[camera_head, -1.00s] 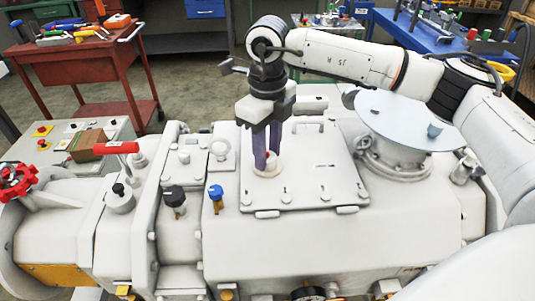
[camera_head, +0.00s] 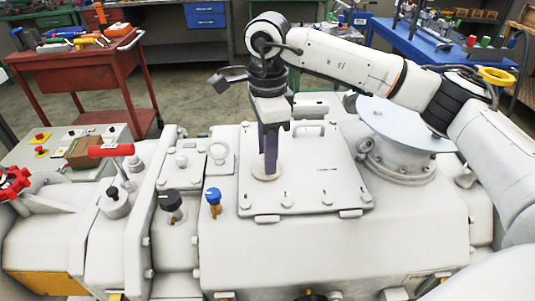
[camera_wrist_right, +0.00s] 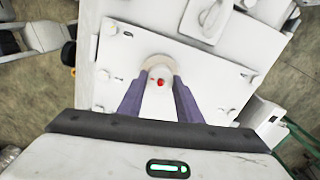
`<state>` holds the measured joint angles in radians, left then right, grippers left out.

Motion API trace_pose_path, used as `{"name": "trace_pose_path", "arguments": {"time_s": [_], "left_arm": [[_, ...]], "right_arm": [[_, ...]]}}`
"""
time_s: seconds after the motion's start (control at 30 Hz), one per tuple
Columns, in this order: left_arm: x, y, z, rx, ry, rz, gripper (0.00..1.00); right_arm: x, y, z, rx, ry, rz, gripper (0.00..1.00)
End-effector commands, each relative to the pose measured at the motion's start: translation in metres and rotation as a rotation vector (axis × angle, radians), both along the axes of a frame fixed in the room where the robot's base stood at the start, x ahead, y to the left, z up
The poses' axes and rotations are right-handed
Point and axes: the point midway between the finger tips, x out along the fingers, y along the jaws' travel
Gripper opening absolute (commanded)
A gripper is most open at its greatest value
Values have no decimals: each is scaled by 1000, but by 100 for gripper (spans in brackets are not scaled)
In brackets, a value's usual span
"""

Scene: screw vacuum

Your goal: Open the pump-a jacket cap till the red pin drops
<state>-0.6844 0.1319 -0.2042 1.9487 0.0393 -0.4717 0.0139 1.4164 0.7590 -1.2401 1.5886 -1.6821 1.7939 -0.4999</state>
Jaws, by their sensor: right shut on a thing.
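The jacket cap (camera_wrist_right: 150,100) is a small white round piece on the pump's flat top plate (camera_head: 310,165). A red pin (camera_wrist_right: 160,82) shows at its middle in the right wrist view. A beige ring (camera_head: 258,176) surrounds its foot. My right gripper (camera_head: 268,170) points straight down over it with purple fingers. In the right wrist view the right gripper (camera_wrist_right: 160,80) has one finger on each side of the cap, shut on it. In the head view the fingers hide the cap and pin. My left gripper is not in view.
A blue knob (camera_head: 213,196) and a black knob (camera_head: 171,200) stand left of the plate. A red-handled valve (camera_head: 110,151) and a red handwheel (camera_head: 12,183) are farther left. A round metal lid (camera_head: 405,125) lies right, under my right arm. A red tool cart (camera_head: 75,70) stands behind.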

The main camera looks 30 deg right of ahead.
Motion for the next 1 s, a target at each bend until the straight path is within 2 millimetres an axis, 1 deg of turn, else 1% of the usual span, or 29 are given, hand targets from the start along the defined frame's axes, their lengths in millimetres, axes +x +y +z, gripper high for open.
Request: {"name": "trace_pose_path", "arguments": {"time_s": [0.03,0.3,0.83,0.87,0.93,0.97,1.0], "left_arm": [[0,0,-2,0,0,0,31],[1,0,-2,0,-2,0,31],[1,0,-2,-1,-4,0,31],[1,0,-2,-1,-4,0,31],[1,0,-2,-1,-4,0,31],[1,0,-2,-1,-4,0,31],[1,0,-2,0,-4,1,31]], "right_arm": [[-1,0,-3,-1,4,27,9],[-1,0,-3,-2,6,116,9],[-1,0,-3,-2,8,137,9],[-1,0,-3,-2,8,137,37],[-1,0,-3,-2,7,136,48],[-1,0,-3,-2,7,136,51],[-1,0,-2,-2,6,136,51]]}}
